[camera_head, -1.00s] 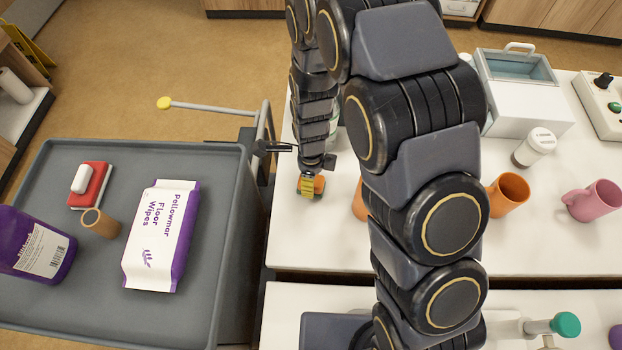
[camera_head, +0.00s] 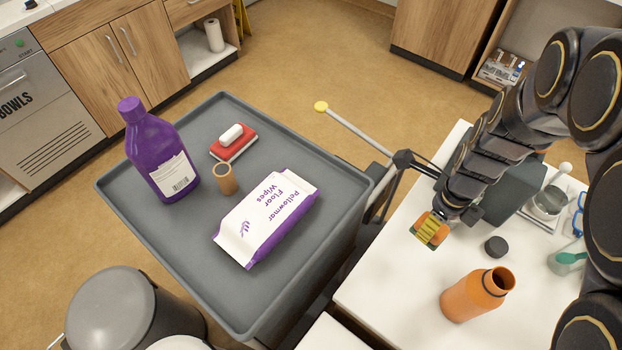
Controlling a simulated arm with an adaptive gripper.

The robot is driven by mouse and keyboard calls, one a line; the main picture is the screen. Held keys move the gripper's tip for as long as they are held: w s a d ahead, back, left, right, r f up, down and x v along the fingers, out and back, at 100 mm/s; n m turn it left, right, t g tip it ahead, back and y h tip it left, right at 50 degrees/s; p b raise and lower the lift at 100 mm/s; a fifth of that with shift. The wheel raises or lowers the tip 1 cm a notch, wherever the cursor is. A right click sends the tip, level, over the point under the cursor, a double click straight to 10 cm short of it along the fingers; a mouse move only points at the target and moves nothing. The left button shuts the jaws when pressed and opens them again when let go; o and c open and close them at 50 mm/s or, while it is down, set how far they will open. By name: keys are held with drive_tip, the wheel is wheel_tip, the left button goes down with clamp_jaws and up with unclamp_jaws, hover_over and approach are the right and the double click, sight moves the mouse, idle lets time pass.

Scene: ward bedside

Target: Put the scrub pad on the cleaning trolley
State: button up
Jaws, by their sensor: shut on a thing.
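My gripper (camera_head: 440,216) is shut on the scrub pad (camera_head: 430,232), a small orange, yellow and green block. It is over the left edge area of the white table, to the right of the trolley; I cannot tell whether the pad is clear of the surface. The cleaning trolley (camera_head: 335,207) is a grey tray with a raised rim at the left. On it are a purple bottle (camera_head: 150,150), a red brush with a white handle (camera_head: 232,142), a tan cup or tube (camera_head: 225,180) and a white and purple wipes pack (camera_head: 268,215).
An orange bottle (camera_head: 475,295) and a dark round cap (camera_head: 496,247) stand near my gripper on the white table (camera_head: 400,290). The tray's front and right portions have bare room.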

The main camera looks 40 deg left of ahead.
drive_tip(key=s+a+r+n, duration=0.2)
drive_tip(key=a+n, duration=0.2)
drive_tip(key=a, duration=0.4)
drive_tip(key=s+a+r+n, duration=0.3)
drive_tip(key=a, duration=0.5)
drive_tip(key=s+a+r+n, duration=0.2)
drive_tip(key=a+n, duration=0.2)
drive_tip(key=a, duration=0.4)
approach(282, 156)
drive_tip(key=shift+s+d+f, duration=0.5)
drive_tip(key=shift+d+f, duration=0.05)
drive_tip(key=shift+d, duration=0.05)
drive_tip(key=shift+w+a+f, duration=0.35)
drive_tip(key=shift+a+f, duration=0.1)
drive_tip(key=shift+f, duration=0.1)
drive_tip(key=shift+w+a+f, duration=0.1)
drive_tip(key=shift+a+f, duration=0.05)
drive_tip(key=shift+f, duration=1.65)
drive_tip(key=shift+f, duration=0.1)
drive_tip(key=o, duration=1)
